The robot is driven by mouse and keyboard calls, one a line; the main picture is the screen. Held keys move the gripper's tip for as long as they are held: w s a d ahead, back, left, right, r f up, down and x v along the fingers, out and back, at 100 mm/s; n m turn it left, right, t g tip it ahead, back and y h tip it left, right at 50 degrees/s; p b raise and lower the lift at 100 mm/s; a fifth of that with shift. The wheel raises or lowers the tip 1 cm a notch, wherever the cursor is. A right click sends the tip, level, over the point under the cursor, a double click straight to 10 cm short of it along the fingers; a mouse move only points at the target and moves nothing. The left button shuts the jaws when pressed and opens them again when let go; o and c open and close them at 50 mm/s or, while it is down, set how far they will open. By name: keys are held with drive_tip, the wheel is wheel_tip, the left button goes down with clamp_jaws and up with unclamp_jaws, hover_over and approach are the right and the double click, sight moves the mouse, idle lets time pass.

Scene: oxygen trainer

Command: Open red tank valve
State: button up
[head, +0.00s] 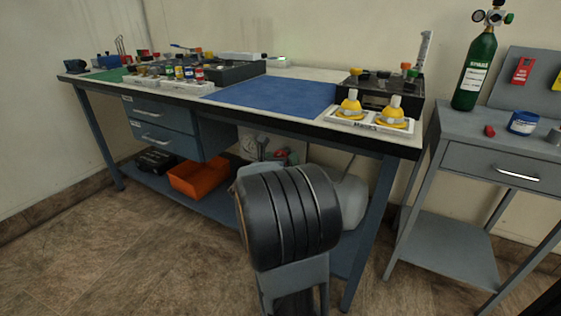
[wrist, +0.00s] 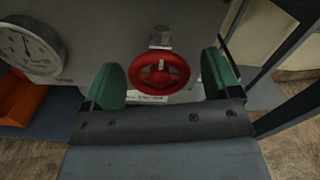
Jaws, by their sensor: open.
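A red round handwheel, the red tank valve (wrist: 159,74), shows in the wrist view, mounted below a grey metal stem on a light grey surface. My gripper (wrist: 164,80) is open in the wrist view. Its two green fingers stand to the left and right of the red wheel, with gaps on both sides. I cannot tell how deep the wheel sits between them. In the head view my own arm hides the gripper and most of the light grey tank (head: 350,190) under the bench.
A round gauge (wrist: 30,48) is left of the valve. The workbench (head: 300,72) overhangs this area, with a bench leg (head: 372,225) to the right. An orange bin (head: 197,178) sits on the lower shelf. A green cylinder (head: 475,72) stands on the grey side table.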

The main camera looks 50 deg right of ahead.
drive_tip(key=shift+d, duration=0.1)
drive_tip(key=c, duration=0.9)
